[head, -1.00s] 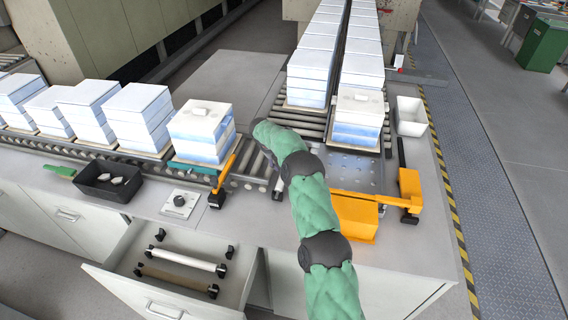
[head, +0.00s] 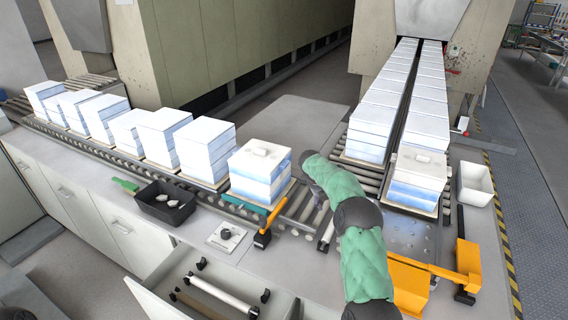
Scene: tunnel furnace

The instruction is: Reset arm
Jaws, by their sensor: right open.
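My right arm, in a green sleeve with dark joints, reaches in from the bottom right of centre in the head view. Its right gripper (head: 320,204) points down over the roller conveyor, just right of the nearest white-and-blue stack (head: 262,172). The gripper is small and mostly hidden by the arm; it is open, and nothing shows held in it. My left gripper is out of view.
Several white-and-blue stacks line the left conveyor, and two long rows (head: 372,128) lead into the furnace. A black bin (head: 166,205), a control box (head: 226,236), an open drawer (head: 153,300), a white bin (head: 475,185) and orange fixtures (head: 467,262) surround the arm.

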